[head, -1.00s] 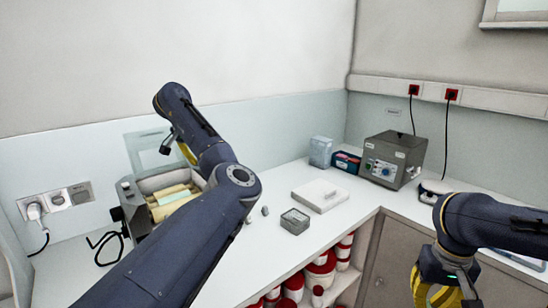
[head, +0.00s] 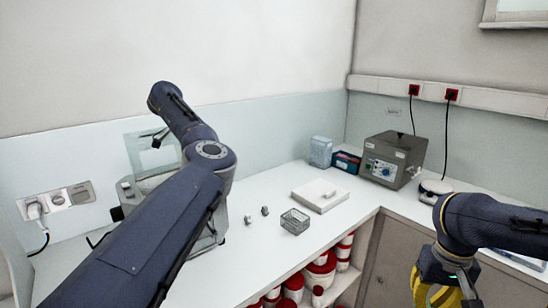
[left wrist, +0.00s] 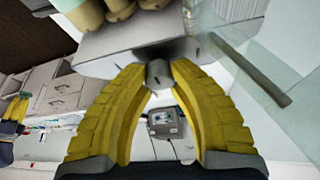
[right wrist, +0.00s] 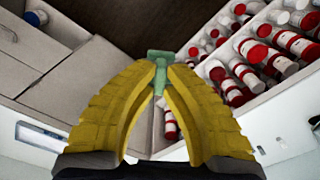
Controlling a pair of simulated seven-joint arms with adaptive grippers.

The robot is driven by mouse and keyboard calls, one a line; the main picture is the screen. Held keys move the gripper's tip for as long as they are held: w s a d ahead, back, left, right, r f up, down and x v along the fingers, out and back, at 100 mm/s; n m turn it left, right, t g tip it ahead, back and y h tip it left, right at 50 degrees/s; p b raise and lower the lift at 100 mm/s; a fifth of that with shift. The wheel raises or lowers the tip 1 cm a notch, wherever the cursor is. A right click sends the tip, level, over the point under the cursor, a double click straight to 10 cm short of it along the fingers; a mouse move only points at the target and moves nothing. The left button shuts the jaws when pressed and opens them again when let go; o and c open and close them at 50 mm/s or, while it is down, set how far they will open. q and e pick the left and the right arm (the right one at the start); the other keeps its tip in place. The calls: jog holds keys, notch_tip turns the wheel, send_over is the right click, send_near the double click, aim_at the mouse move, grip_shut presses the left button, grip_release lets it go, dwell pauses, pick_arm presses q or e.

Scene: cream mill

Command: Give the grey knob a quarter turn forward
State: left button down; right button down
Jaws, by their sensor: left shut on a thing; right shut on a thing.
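The grey knob (left wrist: 157,73) sticks out from the side of the light grey mill housing (left wrist: 110,45) in the left wrist view. The yellow fingers of my left gripper (left wrist: 158,70) are shut on it, one on each side. In the head view my left arm covers the knob, the gripper and most of the mill (head: 221,222). My right gripper (right wrist: 160,75) is shut on a small green T-shaped piece (right wrist: 159,57). In the head view it hangs at the lower right (head: 438,290), with the green piece not clearly seen.
A clear panel (head: 143,153) stands up at the mill. On the bench are two small grey pieces (head: 248,219), a wire basket (head: 295,221), a white slab (head: 320,195) and a grey control box (head: 392,158). Red-lidded tubs (head: 294,288) fill the shelf below.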

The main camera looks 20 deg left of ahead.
dwell(0.4)
pick_arm(q)
jog(key=c, duration=1.1)
grip_release()
jog(key=v, duration=1.2)
jog(key=shift+w, duration=0.1)
jog(key=shift+f, duration=0.1)
